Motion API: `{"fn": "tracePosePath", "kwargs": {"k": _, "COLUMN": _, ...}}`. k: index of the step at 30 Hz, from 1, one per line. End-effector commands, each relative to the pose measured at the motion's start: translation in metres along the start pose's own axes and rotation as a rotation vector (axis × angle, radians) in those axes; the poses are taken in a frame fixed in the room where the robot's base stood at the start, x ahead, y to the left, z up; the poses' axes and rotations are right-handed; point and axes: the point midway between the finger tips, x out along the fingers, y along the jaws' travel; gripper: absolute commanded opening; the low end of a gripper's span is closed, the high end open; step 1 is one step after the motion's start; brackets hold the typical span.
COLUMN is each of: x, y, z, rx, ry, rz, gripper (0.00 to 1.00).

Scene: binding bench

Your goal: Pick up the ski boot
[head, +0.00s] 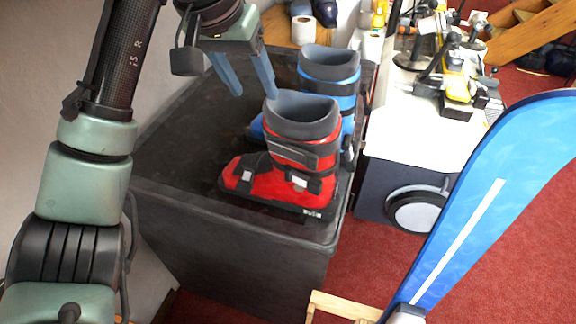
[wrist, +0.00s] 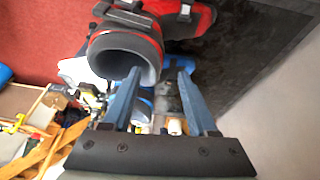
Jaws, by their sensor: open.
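A red ski boot (head: 270,180) with a grey cuff stands upright on a dark box, toe to the left. A blue ski boot (head: 330,80) stands just behind it, partly hidden by the red one. My gripper (head: 255,96) is open and empty, above and to the left of the red boot's cuff. Its right finger overlaps the cuff's rim in the head view; I cannot tell whether they touch. In the wrist view the red boot's cuff (wrist: 122,38) opens toward the camera, with the left fingertip of my gripper (wrist: 158,73) in front of its opening.
The dark box (head: 190,155) has bare top left of the boots. A white bench (head: 410,140) with clamps and tools stands to the right. A blue ski (head: 490,190) leans in the right foreground. A paper roll (head: 303,30) stands behind the boots.

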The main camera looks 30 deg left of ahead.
Motion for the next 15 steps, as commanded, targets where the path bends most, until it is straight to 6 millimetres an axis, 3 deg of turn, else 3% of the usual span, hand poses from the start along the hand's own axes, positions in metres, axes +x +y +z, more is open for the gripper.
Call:
{"fn": "tracePosePath", "kwargs": {"k": 1, "x": 0.014, "y": 0.002, "z": 0.001, "rx": 0.0, "ry": -0.003, "rz": 0.006, "gripper": 0.59}}
{"fn": "tracePosePath", "kwargs": {"k": 6, "x": 0.041, "y": 0.001, "z": -0.001, "rx": 0.0, "ry": 0.001, "rz": 0.002, "gripper": 0.59}}
{"fn": "tracePosePath", "kwargs": {"k": 15, "x": 0.066, "y": 0.002, "z": -0.003, "rx": 0.002, "ry": 0.002, "rz": 0.001, "gripper": 0.59}}
